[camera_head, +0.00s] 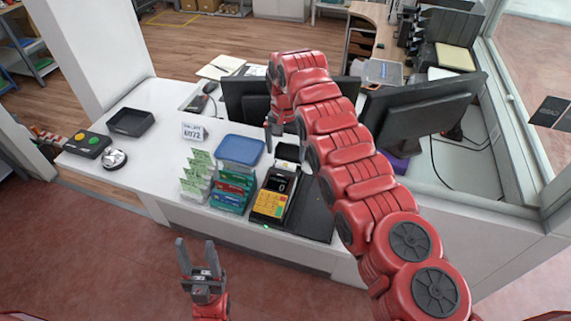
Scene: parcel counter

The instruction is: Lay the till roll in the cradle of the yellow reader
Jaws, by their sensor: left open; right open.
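The yellow reader (268,204) is a dark card terminal with a yellow keypad, on the white counter right of the middle. A pale part (285,167) shows at its back end; I cannot tell whether this is its cradle or paper. I cannot make out the till roll; my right arm covers part of the counter. My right gripper (284,134) is open above the counter, behind the reader, pointing down and partly hidden by its own arm. My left gripper (196,244) is open and empty in front of the counter, over the red floor.
A rack of green slips and coloured cards (229,191) stands left of the reader. A blue tray (240,149), a number sign (193,132), a bell (114,159), a button box (87,144) and a black tray (130,122) are further left. Monitors (422,112) stand behind.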

